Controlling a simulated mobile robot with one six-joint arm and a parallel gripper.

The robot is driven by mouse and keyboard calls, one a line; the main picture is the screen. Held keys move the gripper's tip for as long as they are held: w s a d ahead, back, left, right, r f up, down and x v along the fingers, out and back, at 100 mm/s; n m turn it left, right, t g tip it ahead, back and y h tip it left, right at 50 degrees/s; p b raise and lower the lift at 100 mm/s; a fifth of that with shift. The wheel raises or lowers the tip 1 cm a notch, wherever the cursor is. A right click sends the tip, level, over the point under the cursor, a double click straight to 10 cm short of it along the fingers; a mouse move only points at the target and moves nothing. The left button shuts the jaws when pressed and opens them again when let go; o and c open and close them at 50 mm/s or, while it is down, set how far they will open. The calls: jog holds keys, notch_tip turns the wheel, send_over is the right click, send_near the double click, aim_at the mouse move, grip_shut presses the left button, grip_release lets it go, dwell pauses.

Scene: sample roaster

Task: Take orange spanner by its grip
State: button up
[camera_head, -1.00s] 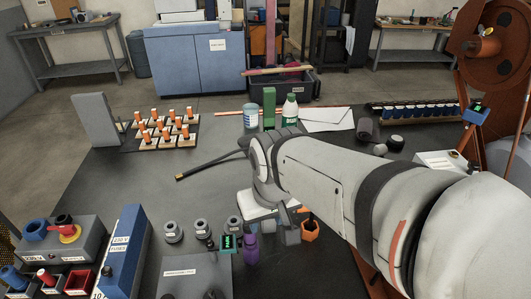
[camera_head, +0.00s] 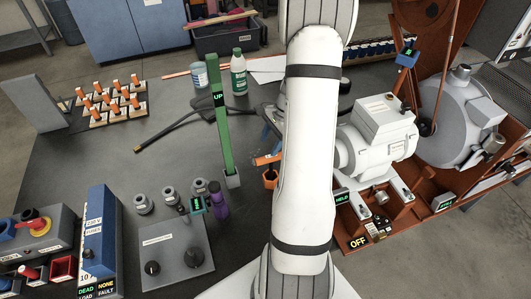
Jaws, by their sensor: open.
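The orange spanner (camera_head: 267,159) appears as a short orange bar just left of my arm, past the middle of the bench. Directly below it is an orange hexagonal cup-like piece (camera_head: 270,179); I cannot tell whether this is part of the spanner or a holder. The right end of the bar is close to my arm's edge and may run behind it. My pale arm stands across the middle of the picture. My gripper cannot be made out; it is hidden behind the arm or out of the picture.
A tall green post marked UP (camera_head: 222,135) stands left of the spanner. A purple bottle (camera_head: 217,201) and grey control panel (camera_head: 172,250) are nearer. A dark lance (camera_head: 170,137) lies on open bench to the left.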

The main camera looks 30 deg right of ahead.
aim_at(269, 160)
jog(key=d+f+m, duration=0.2)
jog(key=f, duration=0.1)
jog(key=shift+s+d+f+y, duration=0.2)
jog(key=shift+d+y, duration=0.1)
jog(key=shift+d, duration=0.1)
jog(key=p+x, duration=0.1)
jog(key=x, duration=0.6)
jog(key=shift+w+a+f+p, duration=0.15)
jog(key=shift+a+p, duration=0.05)
jog(key=shift+p, duration=0.1)
jog(key=shift+c, duration=0.3)
grip_shut()
